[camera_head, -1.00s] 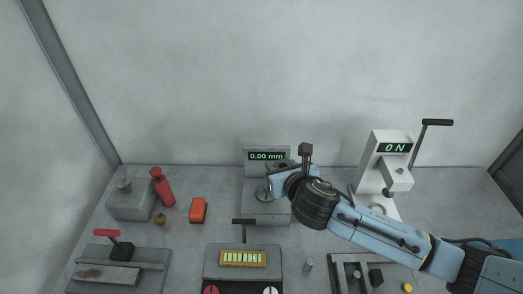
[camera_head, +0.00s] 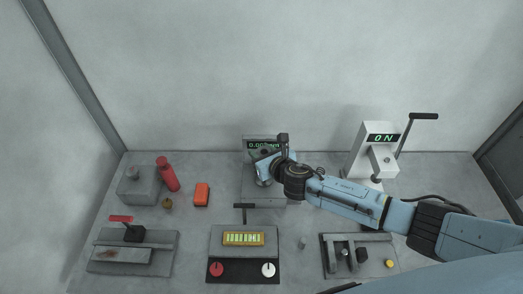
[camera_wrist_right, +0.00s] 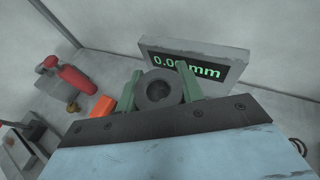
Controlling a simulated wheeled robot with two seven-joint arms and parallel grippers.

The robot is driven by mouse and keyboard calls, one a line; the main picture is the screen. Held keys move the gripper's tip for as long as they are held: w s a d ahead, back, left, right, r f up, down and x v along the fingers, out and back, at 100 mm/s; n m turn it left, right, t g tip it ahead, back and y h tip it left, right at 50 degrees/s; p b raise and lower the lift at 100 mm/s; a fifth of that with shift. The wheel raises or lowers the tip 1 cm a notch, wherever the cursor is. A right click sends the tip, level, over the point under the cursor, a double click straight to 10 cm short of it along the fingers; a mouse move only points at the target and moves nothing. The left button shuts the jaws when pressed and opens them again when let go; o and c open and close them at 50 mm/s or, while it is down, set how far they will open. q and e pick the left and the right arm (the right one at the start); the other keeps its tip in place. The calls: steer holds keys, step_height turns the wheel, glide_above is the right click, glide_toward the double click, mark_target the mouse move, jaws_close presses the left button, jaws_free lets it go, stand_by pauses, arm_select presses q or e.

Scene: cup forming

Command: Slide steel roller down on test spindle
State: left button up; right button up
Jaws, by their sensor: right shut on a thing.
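My right gripper (camera_wrist_right: 160,92) has its two green fingers shut on the sides of a dark grey ring-shaped steel roller (camera_wrist_right: 158,80), seen in the right wrist view. The roller has a round hole facing the camera, and something dark shows in it. I cannot tell how far the spindle passes through. In the head view my right gripper (camera_head: 264,164) is over the grey test station (camera_head: 262,192), just in front of its display (camera_head: 262,144). The display is partly covered by the gripper but reads 0.0-something mm. The spindle itself is hidden. My left gripper is not in view.
A white press (camera_head: 372,150) with an "ON" display stands at the right. A control box (camera_head: 243,242) with red and white knobs is at the front.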

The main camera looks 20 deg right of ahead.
steer(key=shift+f+b, duration=1.85)
steer(key=shift+f, duration=0.55)
steer(key=shift+p, duration=0.3)
steer(key=shift+s+f+b, duration=0.1)
steer(key=shift+f+b, duration=2)
steer(key=shift+f, duration=0.3)
stand_by(0.9)
stand_by(0.5)
steer(key=o, duration=1.6)
steer(key=shift+d+r, duration=0.1)
steer(key=shift+d, duration=0.1)
